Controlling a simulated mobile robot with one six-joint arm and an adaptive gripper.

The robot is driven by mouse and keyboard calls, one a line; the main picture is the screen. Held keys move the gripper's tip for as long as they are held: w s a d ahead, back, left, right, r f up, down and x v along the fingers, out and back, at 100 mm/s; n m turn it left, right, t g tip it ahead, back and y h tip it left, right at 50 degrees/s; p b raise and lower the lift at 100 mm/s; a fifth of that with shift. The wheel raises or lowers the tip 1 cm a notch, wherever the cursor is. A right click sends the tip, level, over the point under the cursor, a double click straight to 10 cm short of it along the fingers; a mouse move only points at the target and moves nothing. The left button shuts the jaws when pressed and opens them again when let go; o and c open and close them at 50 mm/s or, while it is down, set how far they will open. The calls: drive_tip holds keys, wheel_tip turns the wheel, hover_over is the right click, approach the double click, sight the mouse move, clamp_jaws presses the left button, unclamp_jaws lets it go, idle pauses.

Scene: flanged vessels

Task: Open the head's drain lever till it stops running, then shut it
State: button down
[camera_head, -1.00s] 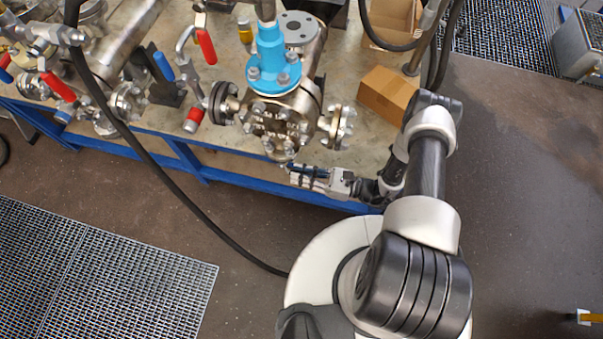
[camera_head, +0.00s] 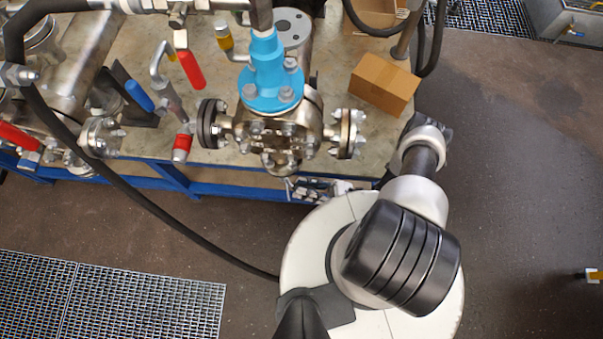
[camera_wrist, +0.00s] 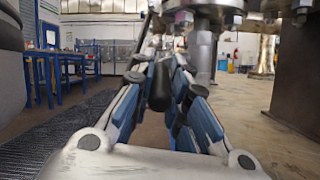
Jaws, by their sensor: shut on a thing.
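The steel flanged head (camera_head: 268,135), with a blue flanged fitting (camera_head: 268,75) on it, stands at the front edge of the bench. My gripper (camera_head: 308,188) is low at its front, partly hidden below the lower flange. In the wrist view my gripper (camera_wrist: 168,75) is shut on a dark, rounded lever grip (camera_wrist: 160,88) between its blue-padded fingers. The bolted flange underside (camera_wrist: 203,10) and a steel pipe (camera_wrist: 200,55) are just above and beyond the fingers. The drain's outlet and any flow cannot be made out.
Red-handled valves (camera_head: 190,68) and a blue-handled one (camera_head: 139,95) are left of the head. A cardboard box (camera_head: 384,84) sits to its right on the bench (camera_head: 330,80). A black hose (camera_head: 130,205) crosses the left side.

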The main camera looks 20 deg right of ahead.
drive_tip(key=c, duration=1.5)
unclamp_jaws()
drive_tip(key=shift+d, duration=0.1)
drive_tip(key=s+d, duration=0.2)
drive_tip(key=d, duration=0.3)
drive_tip(key=s+d+f, duration=0.1)
drive_tip(key=d, duration=0.4)
drive_tip(key=s+d+f, duration=0.1)
drive_tip(key=s+d, duration=0.1)
drive_tip(key=d, duration=0.3)
drive_tip(key=shift+s+d, duration=0.25)
drive_tip(key=shift+s, duration=0.1)
drive_tip(key=shift+c, duration=0.7)
